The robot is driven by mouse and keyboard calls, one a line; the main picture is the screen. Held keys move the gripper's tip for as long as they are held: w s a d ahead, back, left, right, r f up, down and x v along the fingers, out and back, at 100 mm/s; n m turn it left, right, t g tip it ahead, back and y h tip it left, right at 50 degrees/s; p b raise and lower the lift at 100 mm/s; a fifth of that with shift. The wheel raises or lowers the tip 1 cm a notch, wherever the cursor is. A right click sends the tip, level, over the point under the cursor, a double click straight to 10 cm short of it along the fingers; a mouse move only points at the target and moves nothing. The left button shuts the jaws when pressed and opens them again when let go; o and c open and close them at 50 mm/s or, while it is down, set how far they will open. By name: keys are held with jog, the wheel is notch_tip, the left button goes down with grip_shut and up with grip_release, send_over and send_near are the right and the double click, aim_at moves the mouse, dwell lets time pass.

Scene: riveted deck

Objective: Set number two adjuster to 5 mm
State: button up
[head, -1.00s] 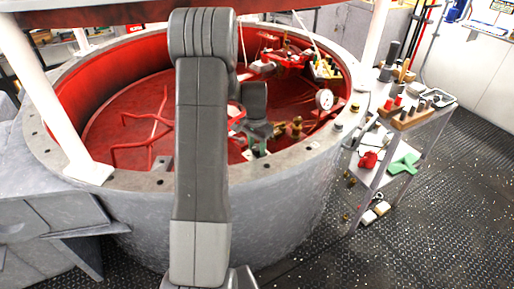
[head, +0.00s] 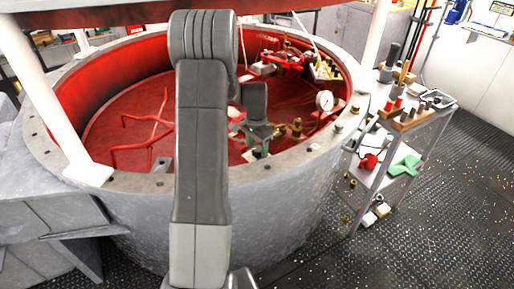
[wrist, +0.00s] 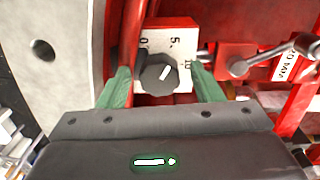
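In the wrist view a dark round knob (wrist: 158,75) sits on a white dial plate (wrist: 155,38) marked 0, 5 and 10. The knob's white pointer line slants up and to the right, between the 5 and the 10. My gripper (wrist: 160,88) is open, with one green finger on each side of the knob. Gaps show between knob and fingers, so it is not gripped. In the head view my gripper (head: 257,136) is inside the red-lined vessel; the knob cannot be made out there.
A red lever fitting with a metal rod (wrist: 265,58) lies right of the dial; its tag lettering is rotated. A grey flange (wrist: 55,60) is at left. A tool cart (head: 405,125) stands at right.

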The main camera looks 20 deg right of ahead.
aim_at(256, 148)
notch_tip(256, 148, up, 14)
jog(key=shift+w, duration=0.15)
dwell(0.5)
jog(key=shift+f, duration=0.2)
jog(key=f, duration=1.3)
jog(key=shift+s+f, duration=0.2)
jog(key=shift+f, duration=0.15)
jog(key=shift+r, duration=0.1)
